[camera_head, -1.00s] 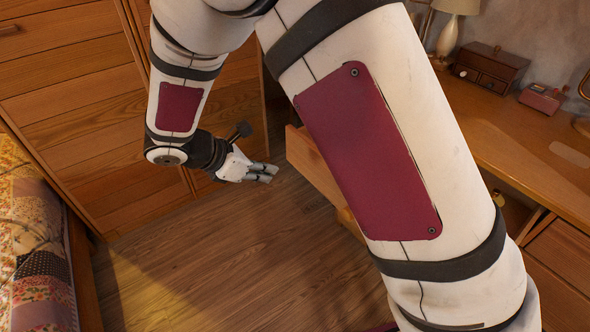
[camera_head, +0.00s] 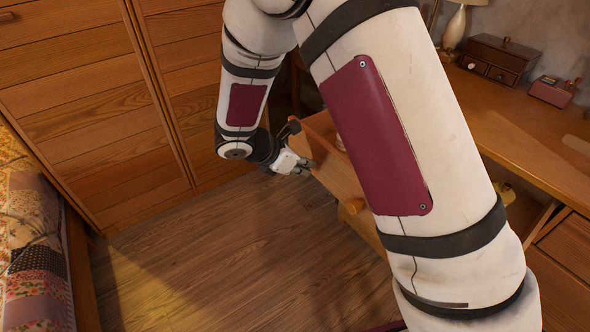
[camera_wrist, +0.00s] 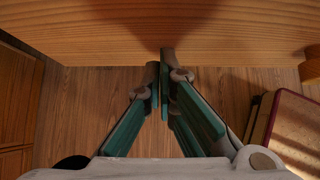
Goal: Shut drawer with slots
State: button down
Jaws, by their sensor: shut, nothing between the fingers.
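The pulled-out wooden drawer (camera_head: 335,168) stands out from the desk at the middle of the head view, with a round knob (camera_head: 352,206) on its front. My arm hides much of the drawer, and I cannot make out its slots. In the wrist view the drawer's front panel (camera_wrist: 120,35) fills the top, with its knob (camera_wrist: 311,66) at the right edge. My gripper (camera_head: 304,168) is shut and empty beside the far end of the drawer front. In the wrist view its fingertips (camera_wrist: 163,62) overlap the panel's lower edge; I cannot tell whether they touch.
The desk top (camera_head: 540,140) carries a small wooden chest (camera_head: 497,60), a red box (camera_head: 553,91) and a lamp (camera_head: 455,28).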

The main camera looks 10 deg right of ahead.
jog(key=shift+d, duration=0.15)
jog(key=w+d, duration=0.3)
jog(key=d, duration=0.6)
jog(key=w+d+p, duration=0.1)
jog(key=w+d, duration=0.3)
jog(key=d, duration=0.5)
jog(key=w+d, duration=0.4)
jog(key=d, duration=0.5)
jog(key=shift+w+d, duration=0.15)
jog(key=shift+d, duration=0.05)
jog(key=shift+d+r, duration=0.1)
jog(key=shift+d, duration=0.05)
